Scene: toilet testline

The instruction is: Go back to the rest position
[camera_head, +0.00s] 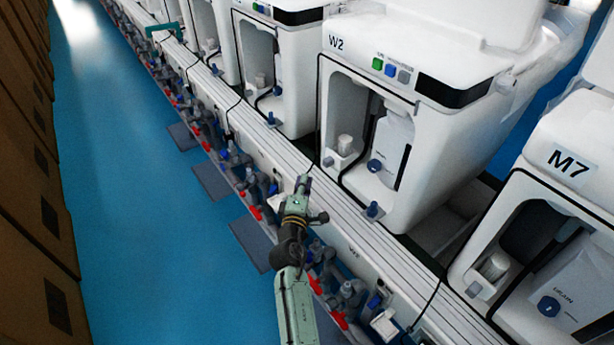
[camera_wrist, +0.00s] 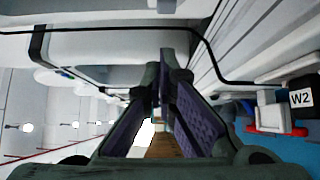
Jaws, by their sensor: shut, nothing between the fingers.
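My gripper (camera_wrist: 162,105) shows large in the wrist view, its two purple-padded fingers meeting at the tips with nothing between them. In the head view my gripper (camera_head: 303,183) is at the end of my arm, which reaches up from the bottom edge. It is over the edge of the white rail, in front of the white machine marked W2 (camera_head: 345,50). From this view I cannot tell how far above the rail it is. A black cable passes close to the fingertips in both views.
Machine M7 (camera_head: 585,185) stands at right, with more machines behind W2. Pipes with red and blue valves (camera_head: 255,190) run along the rail's front. A black cable (camera_wrist: 130,30) crosses the wrist view. The blue floor (camera_head: 120,190) is open at left, beside brown cabinets (camera_head: 30,190).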

